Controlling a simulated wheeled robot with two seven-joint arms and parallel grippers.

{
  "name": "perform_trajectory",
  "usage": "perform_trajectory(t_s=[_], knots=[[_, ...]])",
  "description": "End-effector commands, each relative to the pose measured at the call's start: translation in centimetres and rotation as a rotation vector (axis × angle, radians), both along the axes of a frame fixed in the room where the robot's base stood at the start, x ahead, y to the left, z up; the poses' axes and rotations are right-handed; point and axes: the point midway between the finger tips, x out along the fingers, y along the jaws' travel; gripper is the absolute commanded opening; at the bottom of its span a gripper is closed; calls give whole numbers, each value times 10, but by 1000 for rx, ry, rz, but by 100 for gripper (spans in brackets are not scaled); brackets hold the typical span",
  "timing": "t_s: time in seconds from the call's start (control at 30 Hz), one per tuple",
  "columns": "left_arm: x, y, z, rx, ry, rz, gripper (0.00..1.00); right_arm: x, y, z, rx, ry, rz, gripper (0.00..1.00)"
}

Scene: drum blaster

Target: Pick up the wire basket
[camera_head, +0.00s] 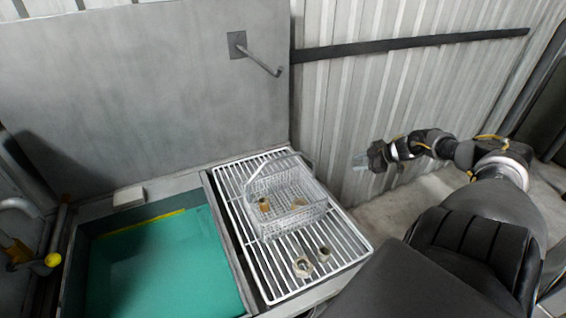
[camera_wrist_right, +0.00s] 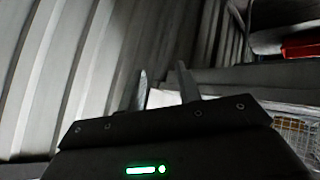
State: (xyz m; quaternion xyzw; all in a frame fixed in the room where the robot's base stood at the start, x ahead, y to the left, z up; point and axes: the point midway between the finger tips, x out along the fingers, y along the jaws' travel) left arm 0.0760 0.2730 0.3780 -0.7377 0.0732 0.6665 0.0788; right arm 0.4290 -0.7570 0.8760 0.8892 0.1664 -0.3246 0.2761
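The wire basket (camera_head: 288,222) is a pale metal mesh box with a raised handle (camera_head: 280,165). It stands upright on a white wire rack and holds a few small brass-coloured parts (camera_head: 264,205). My right gripper (camera_head: 360,161) is to the right of the basket, apart from it, in front of the corrugated wall. In the right wrist view its two fingers (camera_wrist_right: 163,85) stand apart with nothing between them. A corner of the basket mesh (camera_wrist_right: 297,132) shows at the right edge of that view. My left gripper is not in view.
The white rack (camera_head: 350,245) carries two loose metal fittings (camera_head: 303,267) near its front. Left of it is a tank of green liquid (camera_head: 150,270). A metal rod (camera_head: 262,62) sticks out from the grey panel behind. A corrugated wall (camera_head: 345,110) stands behind on the right.

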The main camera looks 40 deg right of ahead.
Motion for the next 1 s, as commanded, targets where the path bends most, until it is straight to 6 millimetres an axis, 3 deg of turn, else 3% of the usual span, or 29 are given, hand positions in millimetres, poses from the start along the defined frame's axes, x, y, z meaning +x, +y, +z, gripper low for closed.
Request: perform_trajectory(t_s=[0.03, 0.2, 0.3, 0.4, 0.53, 0.7, 1.0], knots=[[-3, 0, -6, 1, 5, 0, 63, 23, 13, 41, 3, 1, 82, 34], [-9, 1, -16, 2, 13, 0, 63, 69, 88, 154, 55, 92, 328, 34], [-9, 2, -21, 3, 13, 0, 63, 79, 145, 203, 78, 201, 455, 34], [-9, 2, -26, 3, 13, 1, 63, 79, 199, 238, 87, 334, 551, 34], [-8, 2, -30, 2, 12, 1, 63, 68, 257, 265, 86, 501, 624, 34], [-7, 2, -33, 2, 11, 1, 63, 54, 300, 282, 76, 650, 659, 34], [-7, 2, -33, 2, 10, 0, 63, 48, 316, 285, 72, 707, 665, 34]])
